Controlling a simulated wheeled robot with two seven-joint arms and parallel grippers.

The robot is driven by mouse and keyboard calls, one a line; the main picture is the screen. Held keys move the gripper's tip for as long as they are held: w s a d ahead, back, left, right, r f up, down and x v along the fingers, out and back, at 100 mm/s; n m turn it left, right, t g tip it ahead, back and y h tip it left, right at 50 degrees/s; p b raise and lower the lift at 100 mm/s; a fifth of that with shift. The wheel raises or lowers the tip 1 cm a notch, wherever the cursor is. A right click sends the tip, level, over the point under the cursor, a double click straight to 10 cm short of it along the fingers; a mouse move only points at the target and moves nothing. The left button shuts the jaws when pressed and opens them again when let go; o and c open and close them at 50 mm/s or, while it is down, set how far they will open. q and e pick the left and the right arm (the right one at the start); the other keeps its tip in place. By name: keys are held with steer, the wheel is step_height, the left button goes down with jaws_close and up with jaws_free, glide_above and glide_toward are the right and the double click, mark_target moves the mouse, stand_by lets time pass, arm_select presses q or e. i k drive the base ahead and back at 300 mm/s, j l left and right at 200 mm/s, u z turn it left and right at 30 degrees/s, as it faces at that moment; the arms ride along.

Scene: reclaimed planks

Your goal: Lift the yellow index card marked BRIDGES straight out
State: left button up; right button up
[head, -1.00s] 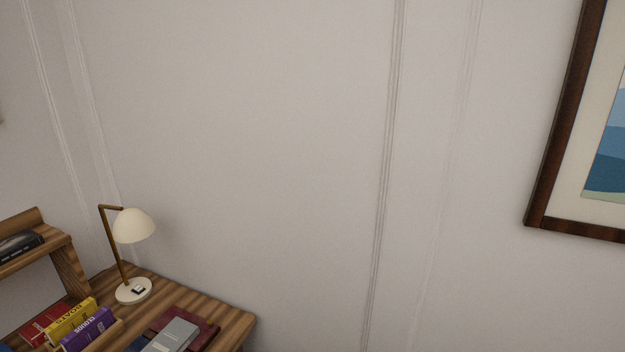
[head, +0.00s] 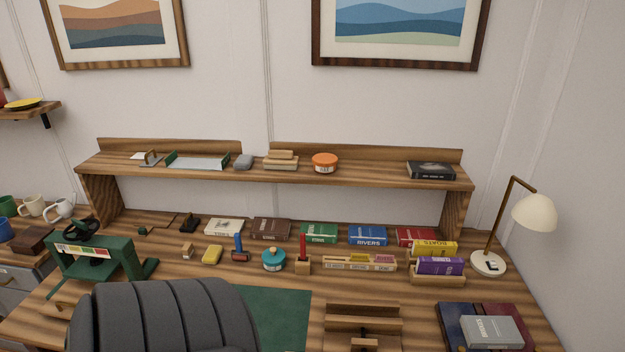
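A long low wooden card tray (head: 345,266) stands on the desk, right of the middle. Several coloured cards show in it, with yellowish ones (head: 384,259) toward its right end. Their lettering is too small to read, so I cannot tell which is BRIDGES. Neither of my grippers is in view.
A yellow book marked BOATS (head: 433,247) and a purple book (head: 440,266) stand right of the tray. A red-handled tool in a block (head: 303,258) is at its left. A dark chair back (head: 165,318) blocks the front left. A lamp (head: 534,212) stands at the right.

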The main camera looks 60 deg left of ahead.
mark_target(359, 257)
steer(key=u, duration=1.45)
steer(key=j+z, duration=0.1)
steer(key=j, duration=0.35)
